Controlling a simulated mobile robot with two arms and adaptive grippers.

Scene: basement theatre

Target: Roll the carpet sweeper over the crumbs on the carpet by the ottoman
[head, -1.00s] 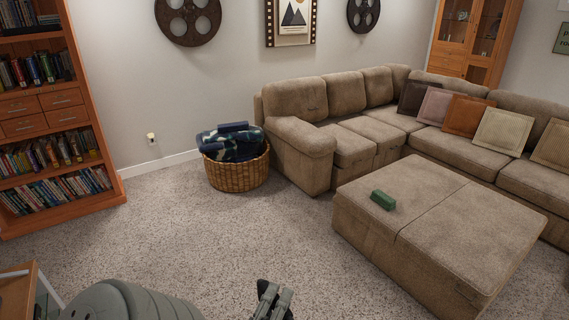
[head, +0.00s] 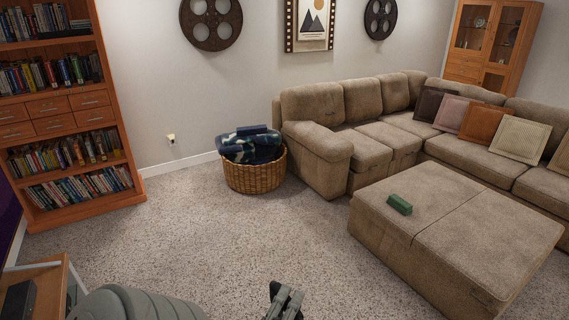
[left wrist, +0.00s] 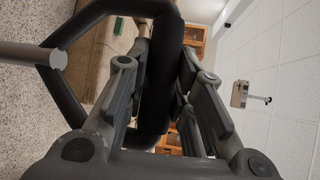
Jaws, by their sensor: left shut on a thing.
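My left gripper (head: 284,300) shows at the bottom edge of the head view, left of the ottoman. In the left wrist view my left gripper (left wrist: 166,75) is shut on a black loop handle (left wrist: 168,35) with a grey tube (left wrist: 30,53), which looks like the carpet sweeper's handle. The sweeper's head is out of view. The tan ottoman (head: 480,235) stands at the right of the head view, with a green box (head: 399,204) on top. I cannot make out crumbs on the speckled carpet (head: 300,225). My right gripper is not in view.
A wicker basket with blankets (head: 256,176) stands by the wall, beside the sectional sofa (head: 322,150). A bookcase (head: 65,130) stands at the left. A wooden unit (head: 40,285) is at the lower left. Open carpet lies between the basket and the ottoman.

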